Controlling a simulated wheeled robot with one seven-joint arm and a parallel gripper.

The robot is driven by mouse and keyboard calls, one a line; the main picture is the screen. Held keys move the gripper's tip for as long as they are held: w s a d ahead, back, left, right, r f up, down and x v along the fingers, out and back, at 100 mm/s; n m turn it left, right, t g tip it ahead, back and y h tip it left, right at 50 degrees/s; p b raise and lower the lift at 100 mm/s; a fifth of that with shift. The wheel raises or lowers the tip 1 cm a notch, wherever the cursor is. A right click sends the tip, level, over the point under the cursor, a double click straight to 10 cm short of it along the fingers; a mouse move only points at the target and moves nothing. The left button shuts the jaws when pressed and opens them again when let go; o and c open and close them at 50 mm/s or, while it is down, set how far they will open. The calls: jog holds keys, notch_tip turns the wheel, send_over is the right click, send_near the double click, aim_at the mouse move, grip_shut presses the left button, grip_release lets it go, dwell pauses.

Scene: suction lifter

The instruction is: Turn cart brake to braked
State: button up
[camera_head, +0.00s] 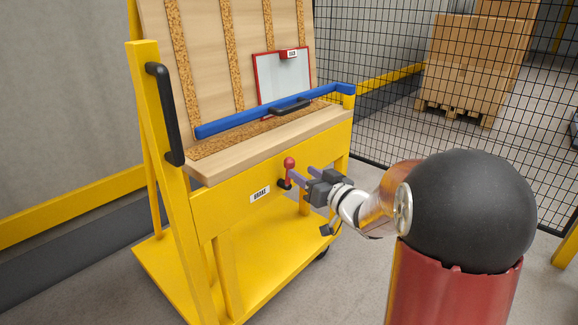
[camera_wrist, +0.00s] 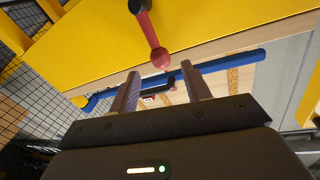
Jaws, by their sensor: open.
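The yellow cart (camera_head: 228,203) stands in front of me with a brake label (camera_head: 260,193) on its side rail. The brake lever (camera_head: 289,168) has a red knob and a dark pivot, and points upward in the head view. In the wrist view the lever (camera_wrist: 150,35) comes down from its black pivot, with its round red knob just ahead of the gap between my fingers. My gripper (camera_head: 296,174) is at the lever in the head view. In the wrist view my gripper (camera_wrist: 160,84) is open with nothing between its fingers. Contact with the lever cannot be told.
A blue bar (camera_head: 265,113) with a black handle runs across the cart above the wooden ledge (camera_head: 270,143). A black upright handle (camera_head: 165,113) is on the left post. A mesh fence (camera_head: 400,75) stands behind, with boxes on a pallet (camera_head: 470,60) beyond it.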

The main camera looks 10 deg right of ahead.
aim_at(293, 166)
jog(key=x, duration=0.7)
jog(key=shift+s, duration=0.1)
grip_shut()
